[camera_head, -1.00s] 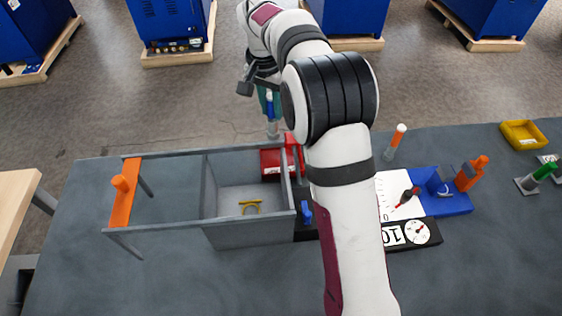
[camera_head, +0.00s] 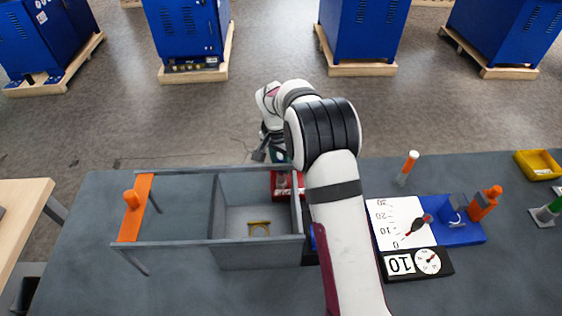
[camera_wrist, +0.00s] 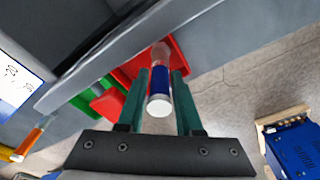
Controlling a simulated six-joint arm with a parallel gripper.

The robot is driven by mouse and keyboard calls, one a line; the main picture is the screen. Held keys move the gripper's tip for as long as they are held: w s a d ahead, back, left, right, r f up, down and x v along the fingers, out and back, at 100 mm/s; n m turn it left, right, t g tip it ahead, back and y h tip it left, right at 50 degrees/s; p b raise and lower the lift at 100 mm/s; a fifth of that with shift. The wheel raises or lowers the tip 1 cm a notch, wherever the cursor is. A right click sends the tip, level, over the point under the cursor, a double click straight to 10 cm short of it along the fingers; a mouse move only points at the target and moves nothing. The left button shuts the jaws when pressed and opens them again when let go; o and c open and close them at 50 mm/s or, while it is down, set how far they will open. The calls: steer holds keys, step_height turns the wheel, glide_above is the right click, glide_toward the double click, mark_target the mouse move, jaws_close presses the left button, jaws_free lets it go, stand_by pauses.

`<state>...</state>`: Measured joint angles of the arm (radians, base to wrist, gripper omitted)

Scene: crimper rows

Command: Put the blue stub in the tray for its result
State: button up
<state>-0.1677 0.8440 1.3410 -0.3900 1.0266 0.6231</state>
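The blue stub (camera_wrist: 159,82) has a blue band, a white end and a greyish far end. My gripper (camera_wrist: 162,75) has teal fingers, one on each side of the blue band, and appears shut on it. The stub's far end points at the red tray (camera_wrist: 172,50), and I cannot tell whether it touches. In the head view the red tray (camera_head: 275,187) is behind the grey box, partly hidden by my arm. The teal fingers (camera_head: 278,158) show just beyond it; the grey lower end of the stub (camera_head: 282,181) overlaps the tray. A green tray (camera_wrist: 88,98) lies beside the red one.
A grey open box (camera_head: 228,254) with a rail frame and orange handle (camera_head: 131,198) stands at left, holding a yellow piece (camera_head: 259,229).

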steer(key=shift+o, duration=1.4)
step_height(320, 180, up, 12)
steer(key=s, duration=0.1)
steer(key=s+d+r, duration=0.2)
steer(key=s+r, duration=0.4)
steer(key=s, duration=0.6)
steer(key=s+d+f+n+g+y, duration=0.1)
steer(key=s+f, duration=0.3)
steer(key=s, duration=2)
steer(key=shift+s+n+y, duration=0.35)
steer(key=shift+n+y, duration=0.15)
steer(key=shift+y, duration=0.3)
